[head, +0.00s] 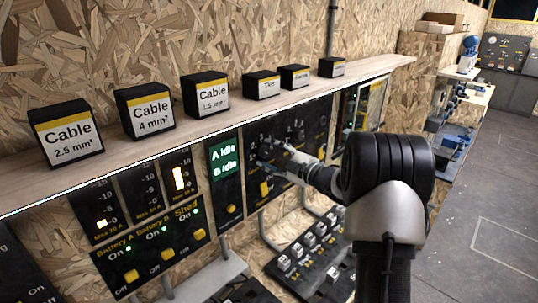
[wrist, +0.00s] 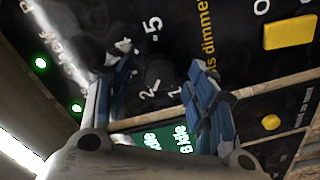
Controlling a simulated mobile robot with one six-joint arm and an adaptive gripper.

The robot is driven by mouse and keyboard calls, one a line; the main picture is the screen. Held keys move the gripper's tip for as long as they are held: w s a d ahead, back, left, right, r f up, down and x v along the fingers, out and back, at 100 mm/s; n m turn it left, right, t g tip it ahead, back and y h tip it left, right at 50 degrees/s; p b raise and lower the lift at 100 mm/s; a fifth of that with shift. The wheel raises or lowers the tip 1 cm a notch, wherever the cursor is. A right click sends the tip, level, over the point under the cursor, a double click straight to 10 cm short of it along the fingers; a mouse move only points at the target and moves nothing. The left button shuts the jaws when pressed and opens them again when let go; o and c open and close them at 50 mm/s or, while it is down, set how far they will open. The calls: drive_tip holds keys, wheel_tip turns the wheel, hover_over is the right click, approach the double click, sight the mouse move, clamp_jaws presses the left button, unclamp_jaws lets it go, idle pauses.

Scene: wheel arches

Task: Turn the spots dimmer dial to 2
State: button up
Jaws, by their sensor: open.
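The spots dimmer dial (wrist: 158,72) is a dark round knob on a black panel, in the middle of the wrist view. White numbers such as 5, 2 and 1 stand around it, beside yellow lettering ending in "dimmer". My gripper (wrist: 160,84) is open, with a blue-padded finger on either side of the dial. I cannot tell whether the pads touch it. Where the dial points is too dark to read. In the head view my gripper (head: 266,150) is at the left part of the black panel (head: 310,120) and covers the dial.
A yellow switch (wrist: 290,32) sits beside the dial's label. A green-lit display (head: 225,160) reading "A Idle, B Idle" is just left of my gripper. A wooden shelf (head: 225,122) with labelled cable boxes runs above. Switches (head: 160,255) lie lower left. Open floor is at right.

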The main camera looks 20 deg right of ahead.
drive_tip(key=v, duration=1.1)
drive_tip(key=s+a+r+m+g+h, duration=0.3)
drive_tip(key=a+r+m+h, duration=0.2)
drive_tip(key=r+m+h, duration=0.35)
drive_tip(key=s+a+f+m+g, duration=0.2)
drive_tip(key=s+a, duration=0.4)
drive_tip(key=s, duration=0.4)
drive_tip(key=s+a+f+m+g+y, duration=0.1)
drive_tip(key=s+a+f+m+g, duration=0.2)
drive_tip(key=s+a, duration=0.3)
drive_tip(key=s+a+f+m+g+y, duration=0.1)
drive_tip(key=s+a, duration=0.5)
drive_tip(key=s, duration=0.8)
wheel_tip(320, 180, down, 4)
drive_tip(key=m+g, duration=0.1)
drive_tip(key=g, duration=0.1)
drive_tip(key=shift+a+r+g, duration=0.25)
drive_tip(key=shift+a+g, duration=0.15)
drive_tip(key=shift+s+m, duration=0.1)
drive_tip(key=shift+m, duration=0.15)
